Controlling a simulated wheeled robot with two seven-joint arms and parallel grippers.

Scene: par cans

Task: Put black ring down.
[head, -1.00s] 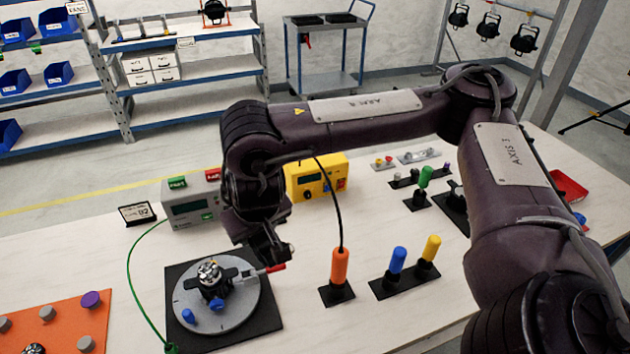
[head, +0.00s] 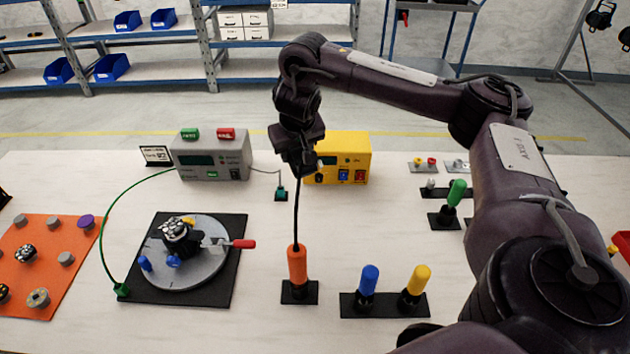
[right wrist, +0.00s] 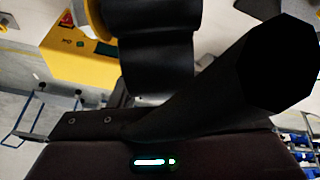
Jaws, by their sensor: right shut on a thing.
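My right gripper (head: 304,168) is in the air in front of the yellow box, above the table and to the right of the turntable. It is shut on the black ring, seen from above and small in the head view. The ring's outline is hard to make out against the dark gripper. In the right wrist view dark shapes fill much of the picture, and I cannot tell ring from finger there. On the grey round turntable (head: 205,272) stands a dark assembly with a silver top (head: 176,232), beside a red-tipped lever (head: 243,244). My left gripper is not in view.
The yellow box (head: 345,145) stands behind my gripper and a grey box (head: 212,155) to its left. An orange-handled tool (head: 297,265) stands upright in front. Blue (head: 369,280) and yellow (head: 419,280) handles stand right of it. An orange mat (head: 40,228) with several small parts lies left.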

